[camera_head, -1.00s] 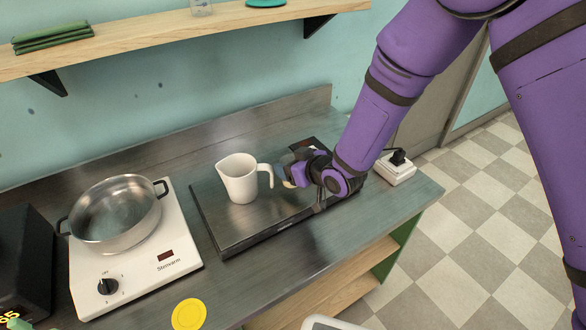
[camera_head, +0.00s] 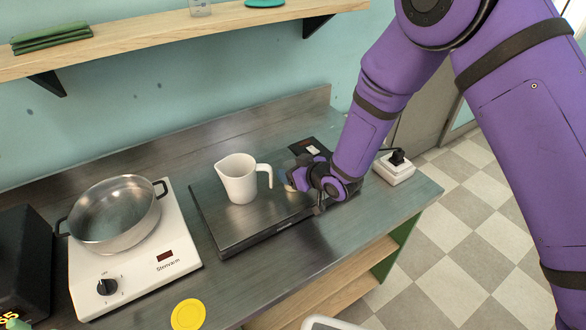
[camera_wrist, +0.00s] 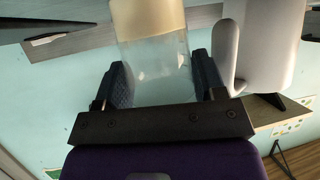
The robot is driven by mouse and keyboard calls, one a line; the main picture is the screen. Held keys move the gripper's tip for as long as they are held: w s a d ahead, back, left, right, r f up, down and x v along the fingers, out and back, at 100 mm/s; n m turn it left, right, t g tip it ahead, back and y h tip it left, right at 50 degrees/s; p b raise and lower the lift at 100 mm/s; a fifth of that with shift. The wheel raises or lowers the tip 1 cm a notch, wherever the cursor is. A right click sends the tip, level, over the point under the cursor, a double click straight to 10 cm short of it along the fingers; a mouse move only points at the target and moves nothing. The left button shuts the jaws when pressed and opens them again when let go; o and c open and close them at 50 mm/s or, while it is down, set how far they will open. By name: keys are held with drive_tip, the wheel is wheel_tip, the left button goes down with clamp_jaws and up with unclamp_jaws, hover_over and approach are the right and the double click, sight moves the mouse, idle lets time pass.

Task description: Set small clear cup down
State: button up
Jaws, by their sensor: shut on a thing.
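My gripper (camera_head: 300,180) is at the right part of the dark flat plate (camera_head: 230,232), just right of the white pitcher (camera_head: 240,180) and its handle. In the wrist view my gripper (camera_wrist: 161,75) is shut on the small clear cup (camera_wrist: 158,72), with a finger on each side of it. The cup is see-through, with a pale beige band at its far end. In the head view the cup is mostly hidden by my gripper. Whether the cup touches the plate, I cannot tell. The pitcher also shows in the wrist view (camera_wrist: 272,45), beside the right finger.
A steel pot (camera_head: 116,212) stands on a white hotplate (camera_head: 150,268) at left. A yellow disc (camera_head: 188,314) lies at the counter's front. A white power strip (camera_head: 395,170) is on the right end. A wooden shelf (camera_head: 160,32) hangs above. The front right counter is clear.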

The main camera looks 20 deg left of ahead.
drive_tip(key=o, duration=0.7)
drive_tip(key=shift+r, duration=0.2)
drive_tip(key=v, duration=1.2)
drive_tip(key=shift+f, duration=0.1)
